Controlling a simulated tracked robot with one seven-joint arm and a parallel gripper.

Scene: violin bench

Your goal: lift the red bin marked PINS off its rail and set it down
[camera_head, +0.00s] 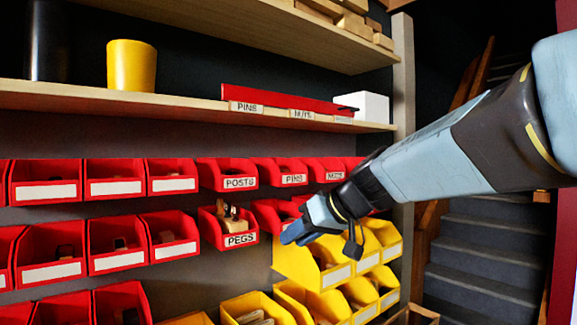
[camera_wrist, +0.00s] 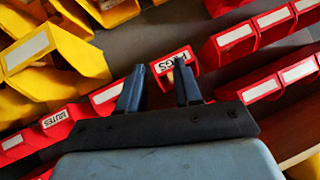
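The red PINS bin (camera_head: 293,179) hangs in the upper row of red bins in the head view, between the POSTS bin (camera_head: 239,182) and another labelled red bin (camera_head: 333,174). I cannot make it out in the wrist view. My gripper (camera_head: 290,235) is below the PINS bin, in front of the lower red row and above the yellow bins. In the wrist view my gripper (camera_wrist: 160,85) has its two fingers apart, with nothing held between them. The PEGS bin (camera_wrist: 174,68) shows beyond the fingers, its label upside down; it also shows in the head view (camera_head: 238,241).
Yellow bins (camera_head: 312,266) crowd the space under my gripper. A wooden shelf (camera_head: 190,104) above carries a yellow cup (camera_head: 131,65), a red strip with a PINS label and a white box (camera_head: 365,106). A post (camera_head: 404,75) and stairs (camera_head: 480,245) are at right.

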